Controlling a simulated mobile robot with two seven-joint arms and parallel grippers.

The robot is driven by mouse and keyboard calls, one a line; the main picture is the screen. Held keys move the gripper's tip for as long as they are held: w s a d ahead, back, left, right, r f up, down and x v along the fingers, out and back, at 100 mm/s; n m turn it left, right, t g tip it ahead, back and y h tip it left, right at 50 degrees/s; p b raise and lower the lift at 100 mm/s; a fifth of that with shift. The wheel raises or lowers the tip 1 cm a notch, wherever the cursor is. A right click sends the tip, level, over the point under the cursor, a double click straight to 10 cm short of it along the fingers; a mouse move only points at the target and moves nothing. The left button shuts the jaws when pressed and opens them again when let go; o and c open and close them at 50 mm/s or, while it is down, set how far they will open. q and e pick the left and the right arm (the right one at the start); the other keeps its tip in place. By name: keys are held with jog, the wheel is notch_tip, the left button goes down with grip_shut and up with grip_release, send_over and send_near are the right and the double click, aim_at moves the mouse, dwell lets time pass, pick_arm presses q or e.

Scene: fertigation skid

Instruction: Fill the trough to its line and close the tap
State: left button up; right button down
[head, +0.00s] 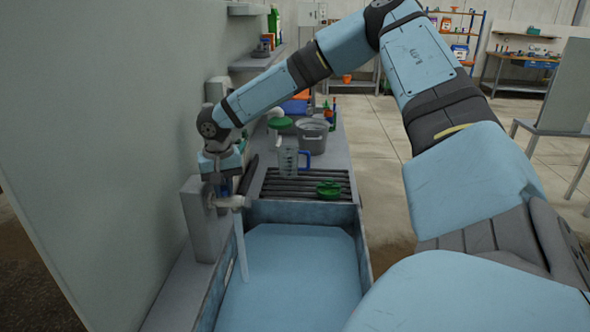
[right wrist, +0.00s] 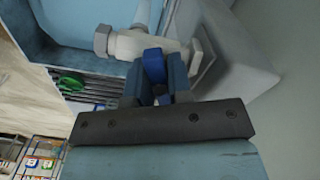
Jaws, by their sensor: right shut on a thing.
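The trough (head: 362,262) lies below the tap, with a pale blue surface inside that looks like water. The pale tap (head: 232,202) sticks out from a grey post, and a thin pale stream (head: 241,250) drops from its spout into the trough. My right gripper (head: 222,186) is at the tap from above. In the right wrist view, my right gripper (right wrist: 155,85) is shut on the blue tap handle (right wrist: 153,62), beside the tap body (right wrist: 128,44). A pale strip (head: 229,272) shows on the trough's left inner wall; I cannot make out a line. My left gripper is out of view.
Behind the trough is a dark slatted rack (head: 290,184) with a green object (head: 328,189) on it. A clear jug (head: 288,158) with a blue handle and a grey pot (head: 312,134) stand farther back. A wall (head: 100,150) rises close at left.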

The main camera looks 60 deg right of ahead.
dwell(0.4)
jog(key=m, duration=0.3)
jog(key=shift+m+b, duration=0.35)
jog(key=shift+m, duration=1.15)
jog(key=c, duration=0.9)
grip_release()
jog(key=shift+r, duration=0.2)
jog(key=shift+w+r+p, duration=0.1)
jog(key=shift+r+p, duration=0.45)
jog(key=shift+r, duration=0.05)
notch_tip(320, 180, up, 4)
jog(key=shift+f+p, duration=0.2)
jog(key=shift+p, duration=1.05)
jog(key=shift+r+p, duration=0.7)
jog(key=shift+r, duration=0.25)
